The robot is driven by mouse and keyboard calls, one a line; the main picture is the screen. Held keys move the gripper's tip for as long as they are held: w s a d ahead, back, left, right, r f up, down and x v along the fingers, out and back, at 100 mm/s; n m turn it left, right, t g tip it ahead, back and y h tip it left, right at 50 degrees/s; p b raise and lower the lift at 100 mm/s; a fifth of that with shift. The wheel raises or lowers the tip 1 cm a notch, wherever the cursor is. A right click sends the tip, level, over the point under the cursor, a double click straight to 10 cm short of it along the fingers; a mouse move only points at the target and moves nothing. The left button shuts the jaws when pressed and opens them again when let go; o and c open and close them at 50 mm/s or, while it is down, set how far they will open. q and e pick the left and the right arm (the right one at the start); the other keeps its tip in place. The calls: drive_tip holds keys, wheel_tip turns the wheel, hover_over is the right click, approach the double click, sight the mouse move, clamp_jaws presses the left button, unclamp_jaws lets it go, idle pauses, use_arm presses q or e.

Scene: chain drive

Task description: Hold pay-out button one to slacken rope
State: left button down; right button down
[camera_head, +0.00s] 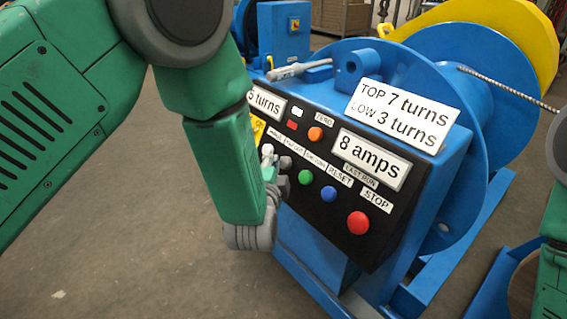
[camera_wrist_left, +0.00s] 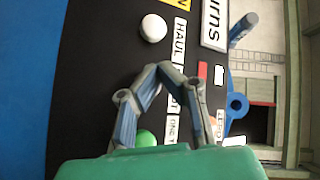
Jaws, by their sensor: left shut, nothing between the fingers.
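The black control panel (camera_head: 325,222) on the blue winch carries a row of labelled buttons. A white button (camera_wrist_left: 153,27) sits by the HAUL label, and it also shows in the head view (camera_head: 267,149). A green button (camera_head: 305,177) shows further along the row, partly visible in the wrist view (camera_wrist_left: 146,138). My left gripper (camera_wrist_left: 158,68) is shut and empty, its fingertips over the panel between the white and green buttons. Any button under the fingertips is hidden, and I cannot tell whether they touch it. The rope (camera_head: 510,88) runs from the drum to the right. My right gripper is out of view.
A blue button (camera_head: 328,194), a red STOP button (camera_head: 358,222) and an orange button (camera_head: 316,133) are also on the panel. Signs read "8 amps" (camera_head: 370,159) and "TOP 7 turns, LOW 3 turns" (camera_head: 402,115). The blue drum flange (camera_head: 470,150) stands behind.

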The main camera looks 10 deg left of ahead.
use_arm(q)
drive_tip(key=shift+w+d, duration=0.1)
idle(0.4)
drive_tip(key=shift+w+d+f, duration=0.1)
drive_tip(key=shift+w+d, duration=0.05)
